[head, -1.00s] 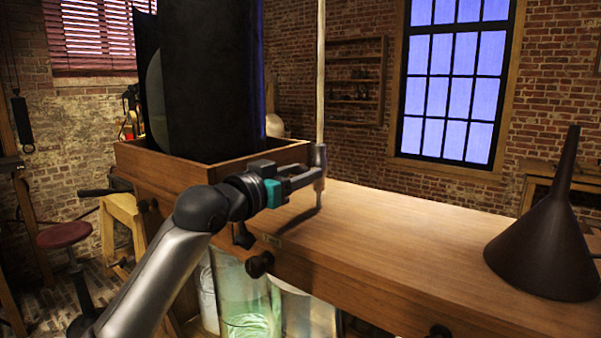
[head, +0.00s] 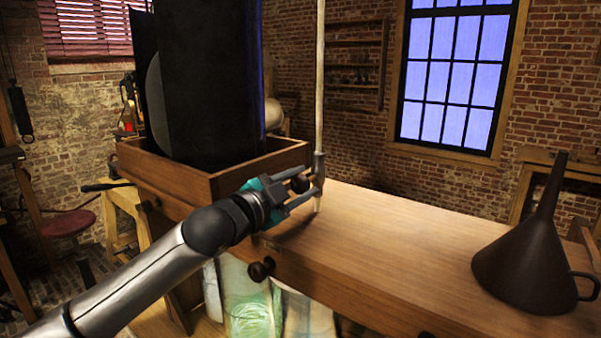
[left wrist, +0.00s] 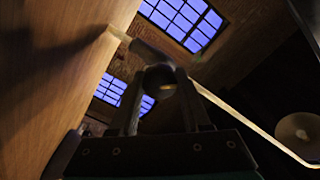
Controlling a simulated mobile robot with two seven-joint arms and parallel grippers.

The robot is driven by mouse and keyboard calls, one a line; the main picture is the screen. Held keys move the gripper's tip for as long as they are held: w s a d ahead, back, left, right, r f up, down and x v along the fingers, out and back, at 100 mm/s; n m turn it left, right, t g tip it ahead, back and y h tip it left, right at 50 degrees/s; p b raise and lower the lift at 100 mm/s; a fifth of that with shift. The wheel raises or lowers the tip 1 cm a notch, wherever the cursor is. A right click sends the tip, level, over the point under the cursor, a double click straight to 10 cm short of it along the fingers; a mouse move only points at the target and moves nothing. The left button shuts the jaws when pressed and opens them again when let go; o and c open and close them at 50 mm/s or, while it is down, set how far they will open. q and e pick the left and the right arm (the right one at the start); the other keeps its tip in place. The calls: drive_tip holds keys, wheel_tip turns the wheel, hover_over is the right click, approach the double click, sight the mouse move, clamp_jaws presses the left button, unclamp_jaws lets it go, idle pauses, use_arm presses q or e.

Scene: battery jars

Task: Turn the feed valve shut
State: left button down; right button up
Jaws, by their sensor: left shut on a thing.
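The feed valve is a dark fitting (head: 319,166) near the lower end of a thin, pale upright pipe (head: 320,75), with a dark round knob (head: 299,184) on its near side. A short pale tip (head: 317,205) points down just above the table. My left gripper (head: 310,184) reaches in from the left, its two fingers on either side of the knob and shut on it. In the left wrist view the round knob (left wrist: 159,79) sits between the fingers, with the pipe (left wrist: 240,115) running off to the lower right. My right gripper is out of view.
A wooden tray (head: 215,185) holding tall dark panels stands left of the valve. A dark funnel (head: 535,255) stands on the right of the wooden table (head: 400,240). The table between valve and funnel is clear. Glass jars (head: 248,300) stand below.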

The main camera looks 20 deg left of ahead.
use_arm(q)
drive_tip(key=m+p, duration=0.2)
drive_tip(key=m, duration=0.2)
drive_tip(key=shift+m+p, duration=0.3)
drive_tip(key=shift+p, duration=0.05)
drive_tip(key=shift+f+m+p, duration=0.1)
drive_tip(key=shift+m+p, duration=0.65)
drive_tip(key=shift+m, duration=0.95)
drive_tip(key=shift+c, duration=2)
unclamp_jaws()
